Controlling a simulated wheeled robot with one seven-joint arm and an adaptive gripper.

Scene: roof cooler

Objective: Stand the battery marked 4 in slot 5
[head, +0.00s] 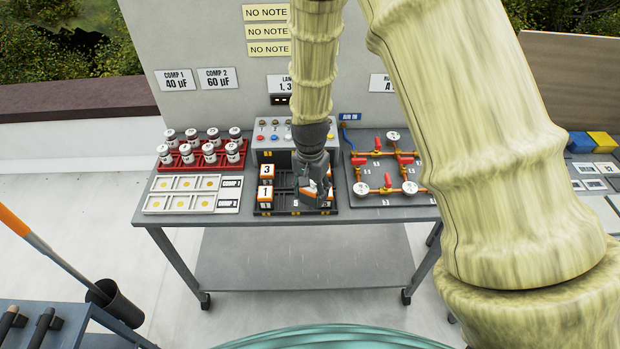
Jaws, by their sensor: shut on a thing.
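The battery rack (296,211) is a dark tray on the grey table, below the grey control box. A small 5 label shows on its front edge. Batteries marked 3 (266,171) and 1 (265,190), white with orange, stand in its left part. My gripper (314,194) points down over the right part of the rack. It is shut on an orange and white battery (308,192), mostly hidden by the fingers. Its number cannot be read, and I cannot tell whether its base touches the rack. My gripper hides the slots behind it.
A red rack (190,158) of white-capped canisters and white compartment trays (180,203) stand on the left. A pipe board (375,200) with red valves and gauges stands close on the right. The control box (270,140) and upright panel (215,110) are behind.

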